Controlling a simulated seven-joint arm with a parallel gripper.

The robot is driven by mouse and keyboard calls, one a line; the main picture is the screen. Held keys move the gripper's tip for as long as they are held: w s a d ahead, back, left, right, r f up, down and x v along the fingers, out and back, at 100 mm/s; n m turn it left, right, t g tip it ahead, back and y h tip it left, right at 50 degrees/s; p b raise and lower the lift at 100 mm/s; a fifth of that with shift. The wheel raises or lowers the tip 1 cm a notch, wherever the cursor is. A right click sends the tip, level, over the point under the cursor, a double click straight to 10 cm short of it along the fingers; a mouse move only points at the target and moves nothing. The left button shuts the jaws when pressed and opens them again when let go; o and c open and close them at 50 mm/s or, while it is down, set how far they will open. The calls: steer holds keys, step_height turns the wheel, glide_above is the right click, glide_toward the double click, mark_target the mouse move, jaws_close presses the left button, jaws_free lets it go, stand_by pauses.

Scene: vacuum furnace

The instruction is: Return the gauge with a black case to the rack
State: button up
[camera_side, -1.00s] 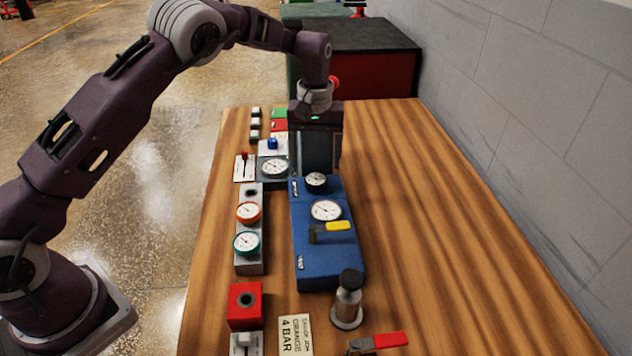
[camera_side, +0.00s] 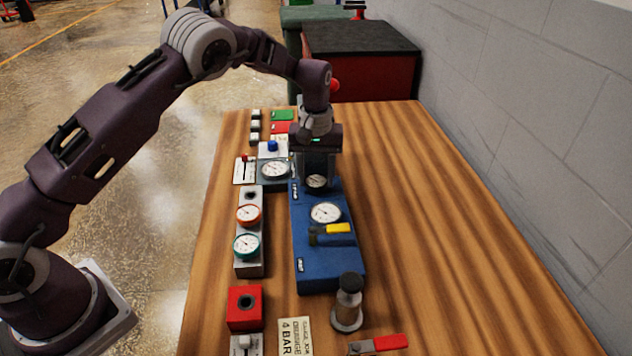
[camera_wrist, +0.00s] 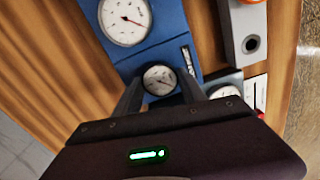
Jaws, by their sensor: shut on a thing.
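The small gauge with a black case (camera_side: 316,182) has a white dial and stands upright at the far end of the blue block (camera_side: 330,269). My gripper (camera_side: 316,177) is shut on it from above. In the wrist view the gauge (camera_wrist: 160,80) sits between my two fingertips (camera_wrist: 160,88). The gauge's lower part is hidden, so I cannot tell whether it is still seated. The grey rack (camera_side: 249,264) stands left of the blue block. It holds an orange gauge (camera_side: 248,214) and a teal gauge (camera_side: 246,245), and its far hole (camera_side: 251,194) is empty.
A large dial (camera_side: 325,212) and a yellow-handled valve (camera_side: 336,229) are on the blue block. Another gauge block (camera_side: 274,169) stands close by my gripper's left side. A red block (camera_side: 245,307) and a black-topped post (camera_side: 348,301) stand nearer. The table's right side is clear.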

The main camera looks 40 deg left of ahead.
mark_target(314, 179)
step_height(314, 179, up, 9)
steer(key=s+a+f+n, duration=0.4)
steer(key=s+a+f, duration=0.2)
steer(key=s+a, duration=0.4)
steer(key=shift+a+n, duration=0.3)
steer(key=shift+a, duration=0.55)
steer(key=shift+s+f, duration=0.15)
steer(key=shift+f, duration=0.2)
steer(key=shift+f, duration=0.9)
steer(key=shift+f, duration=0.6)
steer(key=shift+f, duration=0.2)
